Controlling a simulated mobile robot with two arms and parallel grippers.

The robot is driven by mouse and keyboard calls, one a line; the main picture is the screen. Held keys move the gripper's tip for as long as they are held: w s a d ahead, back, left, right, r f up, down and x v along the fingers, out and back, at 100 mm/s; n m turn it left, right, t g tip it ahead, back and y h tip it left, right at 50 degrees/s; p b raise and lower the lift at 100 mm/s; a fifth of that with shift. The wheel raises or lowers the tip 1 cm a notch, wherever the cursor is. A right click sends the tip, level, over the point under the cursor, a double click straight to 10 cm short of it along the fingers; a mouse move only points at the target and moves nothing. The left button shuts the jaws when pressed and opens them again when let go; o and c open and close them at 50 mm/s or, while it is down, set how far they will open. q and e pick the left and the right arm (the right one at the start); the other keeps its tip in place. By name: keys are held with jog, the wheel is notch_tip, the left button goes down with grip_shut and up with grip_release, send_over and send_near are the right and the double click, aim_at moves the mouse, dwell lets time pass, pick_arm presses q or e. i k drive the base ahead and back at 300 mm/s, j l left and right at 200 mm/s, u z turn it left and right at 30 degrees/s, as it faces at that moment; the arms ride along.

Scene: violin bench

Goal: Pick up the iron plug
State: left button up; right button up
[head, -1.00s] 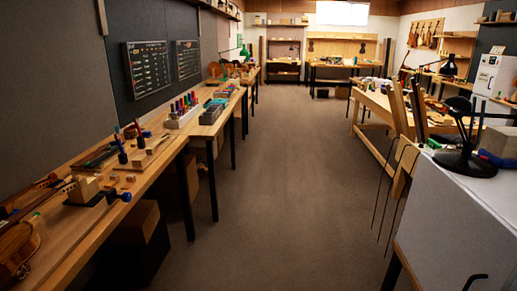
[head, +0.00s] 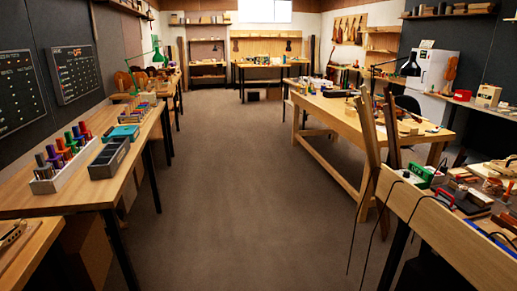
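I cannot make out an iron plug in the head view. Dark cords (head: 352,235) hang from the front edge of the right-hand bench (head: 445,235), and no plug can be told on them at this size. Small items crowd that bench's top, among them a green box (head: 419,171) and a red block (head: 446,196). Neither of my grippers is in view.
A clear floor aisle (head: 240,190) runs ahead between the benches. On the left bench (head: 70,200) stand a rack of colored-handled tools (head: 66,160) and a grey tray (head: 110,158). A large wooden table (head: 350,125) stands right of the aisle. Upright boards (head: 368,130) rise by the right bench.

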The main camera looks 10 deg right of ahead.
aim_at(444, 169)
jog(key=i+l+z, duration=0.1)
jog(key=i+z, duration=0.2)
jog(key=i, duration=0.15)
jog(key=i+z, duration=0.3)
jog(key=i, duration=0.15)
jog(key=i+j+z, duration=0.45)
jog(key=i+z, duration=0.15)
jog(key=i, duration=0.25)
jog(key=i+j+z, duration=0.3)
jog(key=i, duration=0.1)
